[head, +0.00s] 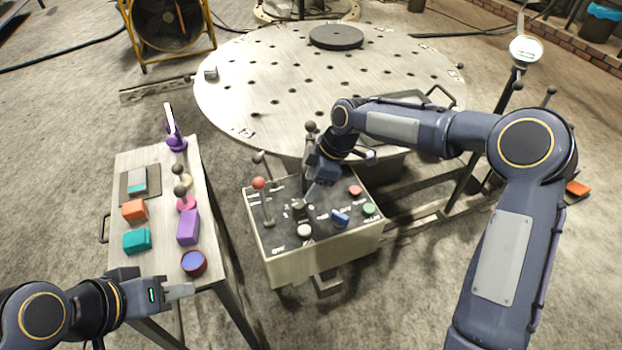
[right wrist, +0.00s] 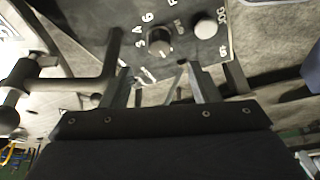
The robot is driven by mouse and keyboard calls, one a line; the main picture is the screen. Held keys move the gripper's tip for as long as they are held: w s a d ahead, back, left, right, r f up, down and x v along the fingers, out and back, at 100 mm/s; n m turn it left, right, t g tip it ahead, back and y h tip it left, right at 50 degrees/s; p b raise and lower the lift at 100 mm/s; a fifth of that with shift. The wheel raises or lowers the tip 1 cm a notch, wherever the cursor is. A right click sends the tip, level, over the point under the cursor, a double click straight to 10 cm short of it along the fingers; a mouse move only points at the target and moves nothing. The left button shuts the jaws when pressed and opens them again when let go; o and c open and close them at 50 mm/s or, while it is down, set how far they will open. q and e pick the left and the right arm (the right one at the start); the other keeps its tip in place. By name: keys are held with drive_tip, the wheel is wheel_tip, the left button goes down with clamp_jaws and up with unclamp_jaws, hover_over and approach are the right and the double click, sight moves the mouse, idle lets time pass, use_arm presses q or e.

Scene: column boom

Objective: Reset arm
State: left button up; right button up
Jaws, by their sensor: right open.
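My right arm reaches over the control box (head: 290,262), and my right gripper (head: 309,192) is above its top panel. In the right wrist view my right gripper (right wrist: 160,92) is open, its two fingers apart with nothing held. A black rotary knob (right wrist: 160,42) with numbers around it lies beyond the gap between the fingers. A pale round button (right wrist: 205,28) is to the right of the knob. My left gripper (head: 180,290) is at the lower left, by the front edge of the side table; whether its fingers are apart is unclear.
The side table (head: 152,165) holds several coloured blocks and a purple-based tool. A large perforated round table (head: 290,75) stands behind.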

drive_tip(key=s+d+r+m+t+h+p, duration=0.25)
drive_tip(key=s+d+r+m+p, duration=0.25)
drive_tip(key=s+d+r+m, duration=0.7)
drive_tip(key=s+d+r+m+t+y+p, duration=0.1)
drive_tip(key=s+d+r+m+p, duration=0.1)
drive_tip(key=s, duration=0.7)
drive_tip(key=s+d+r+m+t+p, duration=0.1)
drive_tip(key=s+d+r+m+p, duration=0.1)
drive_tip(key=s, duration=0.7)
wheel_tip(320, 180, up, 2)
drive_tip(key=d+m, duration=0.1)
drive_tip(key=m, duration=0.2)
drive_tip(key=shift+r+t+y, duration=0.15)
drive_tip(key=shift+t+y, duration=0.2)
